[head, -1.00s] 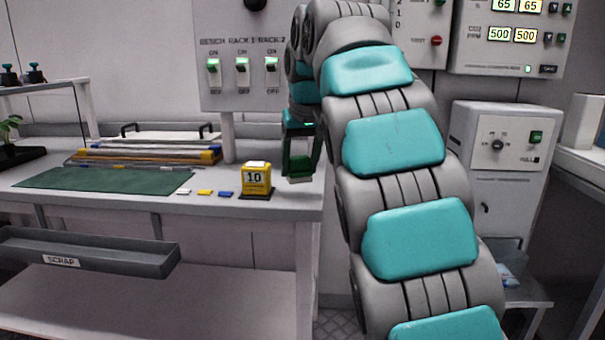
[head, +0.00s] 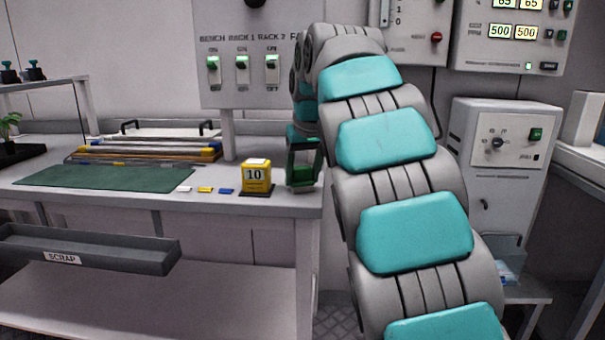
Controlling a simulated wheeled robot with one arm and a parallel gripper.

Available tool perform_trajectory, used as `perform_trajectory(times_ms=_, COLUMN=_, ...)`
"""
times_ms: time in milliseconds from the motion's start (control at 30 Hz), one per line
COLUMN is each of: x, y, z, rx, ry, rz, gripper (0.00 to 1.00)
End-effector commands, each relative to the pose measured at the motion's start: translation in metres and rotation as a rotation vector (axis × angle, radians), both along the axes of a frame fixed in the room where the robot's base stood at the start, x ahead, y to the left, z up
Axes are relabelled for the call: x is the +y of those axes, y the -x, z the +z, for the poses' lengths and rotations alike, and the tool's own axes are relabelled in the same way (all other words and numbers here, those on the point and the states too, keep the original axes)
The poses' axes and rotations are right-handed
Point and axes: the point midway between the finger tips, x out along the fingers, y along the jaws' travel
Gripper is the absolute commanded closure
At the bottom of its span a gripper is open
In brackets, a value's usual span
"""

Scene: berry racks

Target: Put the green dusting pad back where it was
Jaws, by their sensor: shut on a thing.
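My gripper (head: 303,168) is at the right end of the workbench, pointing down, just right of the yellow block marked 10. It is shut on the green dusting pad (head: 300,179), a small dark green piece low between the fingers. The pad is at or just above the bench top; I cannot tell whether it touches. The fingers partly hide the pad.
The yellow block (head: 256,176) stands close to the left of my gripper on a dark base. Small white, yellow and blue pieces and a green mat (head: 105,179) lie further left. A grey scrap tray (head: 90,250) juts out in front. The bench's right edge is very near.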

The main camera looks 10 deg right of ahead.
Motion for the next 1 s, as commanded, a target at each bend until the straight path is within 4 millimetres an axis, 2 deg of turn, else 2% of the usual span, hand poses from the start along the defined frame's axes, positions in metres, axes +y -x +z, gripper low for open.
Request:
perform_trajectory(times_ms=233, x=0.000, y=0.000, z=-0.003, rx=-0.001, ry=0.000, rz=0.000, gripper=0.83)
perform_trajectory(times_ms=267, x=0.000, y=0.000, z=-0.002, rx=-0.001, ry=0.001, rz=0.000, gripper=0.35)
perform_trajectory(times_ms=500, x=0.000, y=0.000, z=-0.002, rx=-0.001, ry=0.001, rz=0.000, gripper=0.08)
perform_trajectory(times_ms=833, x=0.000, y=0.000, z=0.001, rx=-0.001, ry=0.001, rz=0.000, gripper=0.08)
perform_trajectory(times_ms=1000, x=0.001, y=0.007, z=0.015, rx=-0.003, ry=0.001, rz=0.001, gripper=0.08)
